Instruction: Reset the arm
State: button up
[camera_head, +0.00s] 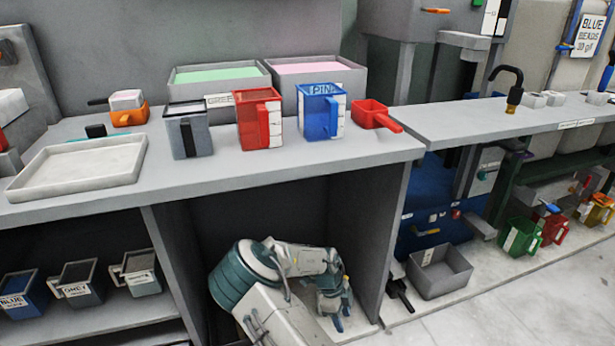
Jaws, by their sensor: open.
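My arm is folded low in front of the bench, at the bottom middle of the head view. My gripper (338,322) points down beside the bench's right side panel, below the worktop. Its blue-tipped fingers are apart, and I see nothing between them. It touches no object that I can make out.
The grey worktop (290,175) above my arm holds a red jug (259,120), a blue jug (321,112), a grey jug (188,130), a red scoop (372,114) and a shallow tray (80,165). A grey bin (440,272) stands on the floor at right. Floor at the lower right is clear.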

jog(key=s+r+n+y+p, duration=0.25)
jog(key=r+n+p, duration=0.2)
jog(key=r, duration=0.85)
jog(key=s+r+n+y+p, duration=0.1)
jog(key=s+r+n+p, duration=0.4)
jog(key=r, duration=0.8)
jog(key=s+r+n+y+p, duration=0.15)
jog(key=r+p, duration=0.45)
jog(key=r, duration=0.7)
jog(key=s+d+r+n+t+p, duration=0.1)
jog(key=s+r+n+p, duration=0.2)
jog(key=r, duration=0.5)
jog(key=s+d+r+n+t+h+p, duration=0.1)
jog(key=s+d+r+n+t+p, duration=0.1)
jog(key=s+r+n+p, duration=0.2)
jog(key=s+d+r+n+t+p, duration=0.2)
jog(key=s+r+n+p, duration=0.2)
jog(key=s+r, duration=0.4)
notch_tip(320, 180, up, 4)
jog(key=shift+r+h+p, duration=0.25)
jog(key=shift+h+p, duration=0.05)
jog(key=shift+p, duration=0.4)
